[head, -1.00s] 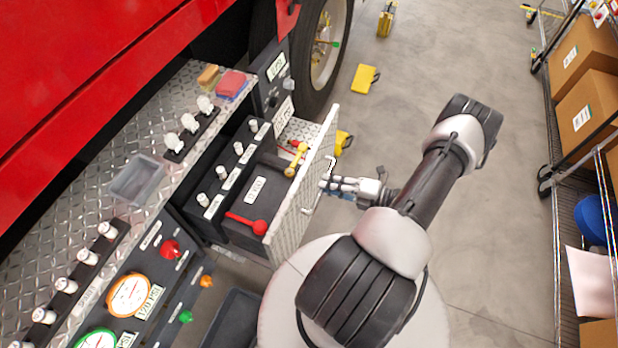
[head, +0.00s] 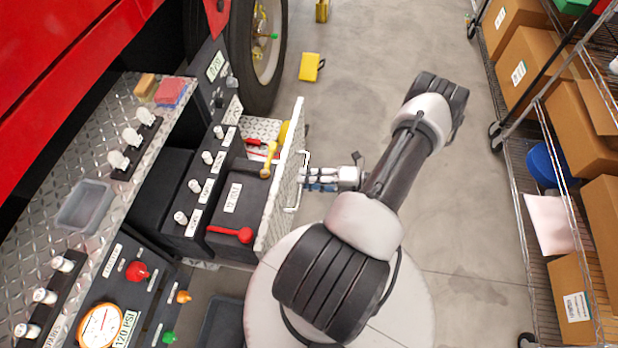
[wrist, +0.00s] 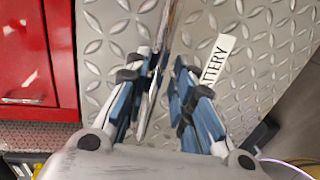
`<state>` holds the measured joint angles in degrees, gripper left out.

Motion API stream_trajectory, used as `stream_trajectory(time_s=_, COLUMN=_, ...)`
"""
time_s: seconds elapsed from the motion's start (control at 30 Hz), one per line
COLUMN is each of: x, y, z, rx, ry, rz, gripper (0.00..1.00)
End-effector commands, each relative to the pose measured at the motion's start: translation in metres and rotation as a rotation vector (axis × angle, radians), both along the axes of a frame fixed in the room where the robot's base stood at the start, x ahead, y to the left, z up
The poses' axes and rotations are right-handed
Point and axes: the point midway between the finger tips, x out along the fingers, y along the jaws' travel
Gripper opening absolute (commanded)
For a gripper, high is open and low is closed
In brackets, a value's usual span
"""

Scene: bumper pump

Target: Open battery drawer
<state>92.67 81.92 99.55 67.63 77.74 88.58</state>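The battery drawer (head: 272,205) is pulled out from the truck's side panel, its diamond-plate front facing right in the head view. A black box with red and yellow levers (head: 233,195) sits inside. The silver bar handle (head: 292,208) is on the drawer front. It also shows in the wrist view (wrist: 151,105), running between my fingers beside the BATTERY label (wrist: 218,60). My gripper (head: 309,178) is at the handle, and it shows in the wrist view (wrist: 155,95) with its blue-padded fingers drawn in around the bar. Exact pad contact is hard to see.
The gauge panel (head: 125,290) and a grey tray (head: 85,207) are at the left. A truck tire (head: 257,60) is beyond the drawer. A shelf with boxes (head: 530,70) stands at the right.

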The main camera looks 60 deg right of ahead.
Motion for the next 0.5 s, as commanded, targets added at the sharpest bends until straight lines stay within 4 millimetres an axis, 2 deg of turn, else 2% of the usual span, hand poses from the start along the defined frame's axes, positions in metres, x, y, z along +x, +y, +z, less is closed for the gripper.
stream_trajectory(time_s=0.2, x=0.0002, y=-0.0001, z=-0.0004, rx=-0.001, ry=0.002, rz=0.0, gripper=0.34)
stream_trajectory(time_s=0.5, x=-0.0003, y=-0.0005, z=0.001, rx=-0.001, ry=0.0, rz=-0.001, gripper=0.34)
